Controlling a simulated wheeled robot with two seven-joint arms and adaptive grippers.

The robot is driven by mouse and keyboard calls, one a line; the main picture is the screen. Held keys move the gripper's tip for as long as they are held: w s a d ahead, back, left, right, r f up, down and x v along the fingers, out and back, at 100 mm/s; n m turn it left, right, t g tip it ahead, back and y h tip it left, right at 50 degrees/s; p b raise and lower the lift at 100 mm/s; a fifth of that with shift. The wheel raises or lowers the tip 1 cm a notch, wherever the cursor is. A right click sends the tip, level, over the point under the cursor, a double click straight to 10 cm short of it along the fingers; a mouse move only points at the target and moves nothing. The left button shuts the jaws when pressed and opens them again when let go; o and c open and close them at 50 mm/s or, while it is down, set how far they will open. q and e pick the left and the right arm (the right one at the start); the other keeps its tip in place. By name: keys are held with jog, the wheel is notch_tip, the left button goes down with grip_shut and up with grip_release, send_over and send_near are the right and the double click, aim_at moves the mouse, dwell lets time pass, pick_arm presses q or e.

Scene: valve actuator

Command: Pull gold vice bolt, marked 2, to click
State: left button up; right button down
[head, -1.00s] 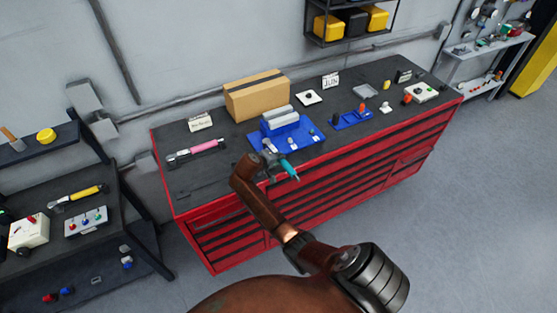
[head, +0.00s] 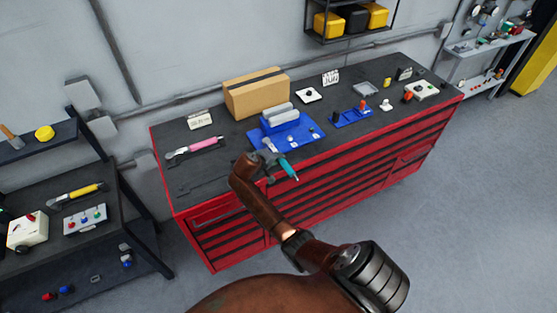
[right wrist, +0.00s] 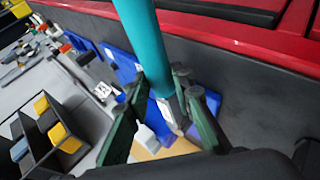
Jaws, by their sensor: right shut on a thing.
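A blue vice with pale grey jaws (head: 283,116) stands on a flat blue base (head: 303,140) on the bench. Small knobs sit along the base's front part. I cannot make out a gold bolt or a mark 2. My right gripper (head: 271,163) is at the front left of the blue base, near the bench's front edge. In the right wrist view the teal handle (right wrist: 145,40) rises between the dark green fingers (right wrist: 165,112). My left gripper is out of view.
A cardboard box (head: 256,95) stands behind the vice. A pink-handled wrench (head: 194,148) lies to the left. A second blue fixture (head: 352,117) and a white box (head: 421,90) are to the right.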

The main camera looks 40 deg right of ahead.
jog(key=shift+w+a+m+g+b, duration=0.25)
jog(key=shift+a+m+g+b, duration=0.2)
jog(key=shift+a+b, duration=0.1)
jog(key=shift+w+a+m+g+b, duration=0.2)
jog(key=shift+a+m+g+b, duration=0.15)
jog(key=shift+a+m+b, duration=0.15)
jog(key=shift+r, duration=0.1)
jog(key=shift+w+a+m+g+b, duration=0.7)
jog(key=shift+a+m+g+b, duration=0.3)
jog(key=shift+b, duration=0.85)
jog(key=shift+a, duration=0.1)
jog(key=shift+w+a+m+g+b, duration=0.4)
jog(key=shift+m+b, duration=0.15)
jog(key=shift+b, duration=0.75)
jog(key=shift+r, duration=0.1)
jog(key=shift+t+p, duration=0.3)
jog(key=shift+p, duration=0.4)
